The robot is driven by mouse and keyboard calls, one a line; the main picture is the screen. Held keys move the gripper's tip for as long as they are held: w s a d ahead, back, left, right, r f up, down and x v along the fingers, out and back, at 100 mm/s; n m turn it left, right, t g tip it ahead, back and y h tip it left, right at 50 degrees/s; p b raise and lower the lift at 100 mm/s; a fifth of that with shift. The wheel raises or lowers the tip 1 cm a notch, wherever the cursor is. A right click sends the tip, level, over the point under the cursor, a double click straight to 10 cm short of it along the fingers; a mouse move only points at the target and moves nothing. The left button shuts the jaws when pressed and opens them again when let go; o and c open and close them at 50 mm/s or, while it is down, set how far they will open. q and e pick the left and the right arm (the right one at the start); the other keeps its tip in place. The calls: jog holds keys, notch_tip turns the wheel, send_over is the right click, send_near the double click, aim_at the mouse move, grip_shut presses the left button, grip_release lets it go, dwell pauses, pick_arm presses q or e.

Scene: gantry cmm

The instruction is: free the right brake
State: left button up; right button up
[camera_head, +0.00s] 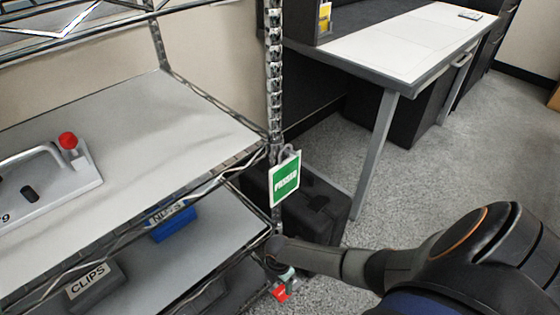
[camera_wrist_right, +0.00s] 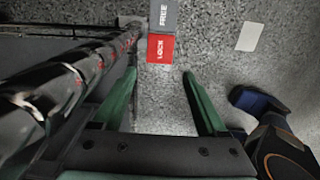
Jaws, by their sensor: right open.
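The right brake pedal is a two-part rocker low beside the rack's upright post. Its red LOCK half (camera_wrist_right: 160,48) and grey FREE half (camera_wrist_right: 163,15) show in the right wrist view; in the head view a bit of the red half (camera_head: 280,293) shows at the foot of the post. My right gripper (camera_wrist_right: 160,74) is open with green fingers and nothing between them. In the picture its fingertips lie just below the LOCK half; touching cannot be told. In the head view my right gripper (camera_head: 287,273) is mostly hidden by its arm. My left gripper is out of view.
The wire rack's post (camera_head: 275,90) stands close beside my right gripper, with a green tag (camera_head: 286,178) hanging on it. A black case (camera_head: 318,215) stands on the floor behind. A desk (camera_head: 400,40) stands farther back. Carpet (camera_head: 460,150) is open at right.

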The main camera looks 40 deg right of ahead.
notch_tip(320, 180, up, 3)
jog(key=shift+p, duration=0.55)
jog(key=shift+s, duration=0.1)
dwell(0.4)
